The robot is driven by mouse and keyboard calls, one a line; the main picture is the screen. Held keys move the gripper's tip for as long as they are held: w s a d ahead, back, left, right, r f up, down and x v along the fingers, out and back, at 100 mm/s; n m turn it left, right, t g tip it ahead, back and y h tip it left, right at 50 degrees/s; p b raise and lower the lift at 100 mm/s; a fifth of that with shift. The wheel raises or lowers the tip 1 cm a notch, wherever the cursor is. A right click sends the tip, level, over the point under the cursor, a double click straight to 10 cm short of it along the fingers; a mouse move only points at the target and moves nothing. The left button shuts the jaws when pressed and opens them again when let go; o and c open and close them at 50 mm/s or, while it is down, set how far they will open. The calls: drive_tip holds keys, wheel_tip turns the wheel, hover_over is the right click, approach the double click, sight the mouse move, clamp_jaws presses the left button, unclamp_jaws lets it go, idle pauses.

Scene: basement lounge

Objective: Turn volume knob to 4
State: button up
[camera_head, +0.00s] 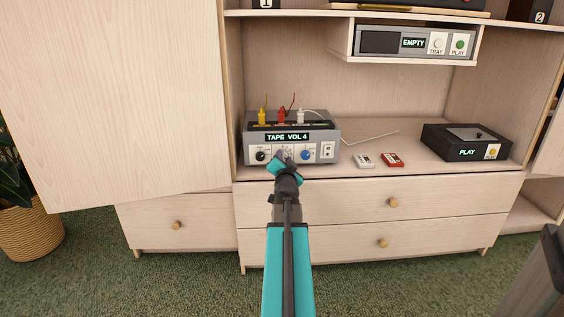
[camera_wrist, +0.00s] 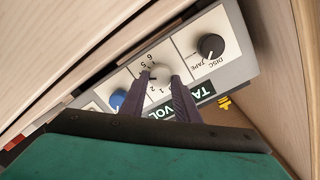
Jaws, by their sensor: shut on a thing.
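The grey amplifier (camera_head: 292,139) stands on the cabinet shelf, and its display (camera_head: 289,137) reads "TAPE VOL 4". The white volume knob (camera_wrist: 157,75) is in the middle of its front panel, with numbers around it, in the wrist view. My gripper (camera_wrist: 160,82) has its two fingers on either side of this knob, shut on it. In the head view my gripper (camera_head: 284,163) covers most of the knob. A black disc/tape knob (camera_wrist: 211,46) is on one side of it and a blue knob (camera_wrist: 117,99) on the other.
Yellow, red and white plugs (camera_head: 281,116) stand on the amplifier's top. A black player (camera_head: 466,142) reading "PLAY" is at right. A disc unit (camera_head: 414,43) reading "EMPTY" is above. An open cabinet door (camera_head: 115,100) is close at left.

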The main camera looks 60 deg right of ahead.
drive_tip(key=shift+s+d+f, duration=0.1)
drive_tip(key=shift+s, duration=0.05)
drive_tip(key=o, duration=1)
drive_tip(key=shift+o, duration=0.2)
drive_tip(key=shift+a, duration=0.2)
